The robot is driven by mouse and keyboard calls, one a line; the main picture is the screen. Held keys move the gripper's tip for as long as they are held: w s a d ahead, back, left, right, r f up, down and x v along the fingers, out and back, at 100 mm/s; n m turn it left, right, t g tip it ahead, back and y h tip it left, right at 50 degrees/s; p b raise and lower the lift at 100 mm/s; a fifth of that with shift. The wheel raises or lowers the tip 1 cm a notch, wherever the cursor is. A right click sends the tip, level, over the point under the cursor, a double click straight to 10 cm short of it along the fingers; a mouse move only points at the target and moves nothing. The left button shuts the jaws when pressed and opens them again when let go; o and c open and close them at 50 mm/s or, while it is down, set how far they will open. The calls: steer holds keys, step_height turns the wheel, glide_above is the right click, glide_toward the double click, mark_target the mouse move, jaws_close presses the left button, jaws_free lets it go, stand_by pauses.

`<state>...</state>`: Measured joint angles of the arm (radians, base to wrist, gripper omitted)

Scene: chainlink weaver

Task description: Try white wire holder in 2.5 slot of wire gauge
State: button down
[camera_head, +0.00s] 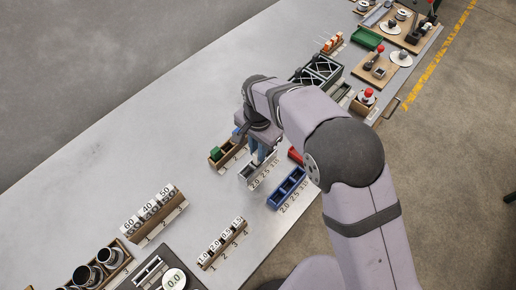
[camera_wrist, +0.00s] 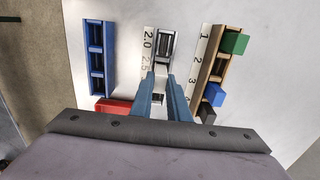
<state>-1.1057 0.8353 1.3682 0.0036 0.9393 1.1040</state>
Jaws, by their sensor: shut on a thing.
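The wire gauge (camera_head: 256,177) is a pale grey block with slots, with 2.0, 2.5 and 3.15 printed beside it. In the wrist view the gauge (camera_wrist: 167,36) runs under my gripper, with its 2.0 end slot in plain sight. The white wire holder is mostly hidden between the blue fingers and blends with the pale gauge. I cannot tell how deep it sits in the slot.
A blue tray (camera_head: 288,188) with the same size marks stands beside the gauge, and a red box (camera_head: 295,156) is close by. A wooden rack (camera_wrist: 212,65) holds a green holder (camera_wrist: 235,43), a blue holder (camera_wrist: 214,95) and a black holder (camera_wrist: 206,113) on the other side.

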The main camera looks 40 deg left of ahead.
steer(key=shift+f, duration=0.1)
steer(key=c, duration=1.6)
jaws_free()
steer(key=shift+r+b, duration=1.35)
steer(key=shift+r, duration=2.3)
steer(key=shift+w, duration=0.1)
